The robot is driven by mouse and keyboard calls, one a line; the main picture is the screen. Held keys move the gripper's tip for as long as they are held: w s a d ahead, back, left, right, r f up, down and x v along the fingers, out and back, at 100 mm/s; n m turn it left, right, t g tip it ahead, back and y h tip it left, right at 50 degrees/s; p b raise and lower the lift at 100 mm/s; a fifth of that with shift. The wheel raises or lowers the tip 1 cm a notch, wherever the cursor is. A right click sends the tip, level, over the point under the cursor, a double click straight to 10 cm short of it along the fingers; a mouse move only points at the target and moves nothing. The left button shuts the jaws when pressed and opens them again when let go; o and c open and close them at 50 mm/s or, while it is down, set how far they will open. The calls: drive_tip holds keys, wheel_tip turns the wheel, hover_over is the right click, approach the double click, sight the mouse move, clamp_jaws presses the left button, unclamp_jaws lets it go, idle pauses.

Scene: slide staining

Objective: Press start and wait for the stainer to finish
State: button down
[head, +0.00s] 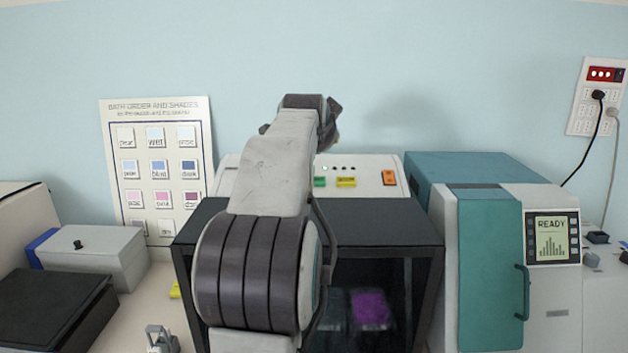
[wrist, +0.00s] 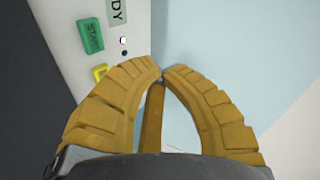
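The stainer's pale control panel (head: 368,172) stands behind a black-framed, glass-fronted housing (head: 400,228). It carries a green button (head: 320,182), a yellow button (head: 346,182) and an orange switch (head: 389,178). In the wrist view the green button (wrist: 91,36) reads START, beside a label ending in "DY" and a small lit white lamp (wrist: 123,41). A yellow button (wrist: 100,72) is partly hidden by a finger. My gripper (wrist: 162,74) has its tan fingertips together, with nothing seen between them. The fingertips appear right of and below START, apart from it in the picture.
A teal and white machine (head: 480,260) at right has a READY screen (head: 552,236). A purple patch (head: 370,308) shows inside the housing. A wall chart (head: 160,180), a grey box (head: 95,262) and a black-topped box (head: 50,305) are at left. An outlet panel (head: 598,95) hangs upper right.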

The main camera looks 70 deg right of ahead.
drive_tip(key=shift+s+d+r, duration=0.1)
drive_tip(key=shift+s+d, duration=0.05)
drive_tip(key=shift+s, duration=0.05)
drive_tip(key=shift+f, duration=0.2)
drive_tip(key=f+b, duration=0.1)
drive_tip(key=f, duration=0.1)
drive_tip(key=w+d+f+b, duration=0.1)
drive_tip(key=f+b, duration=0.1)
drive_tip(key=d+f+b, duration=0.1)
drive_tip(key=f+b, duration=0.1)
drive_tip(key=shift+w+d+f, duration=0.15)
drive_tip(key=shift+f, duration=0.15)
drive_tip(key=shift+d+f+b, duration=0.4)
drive_tip(key=shift+f+b, duration=0.2)
drive_tip(key=shift+f, duration=0.05)
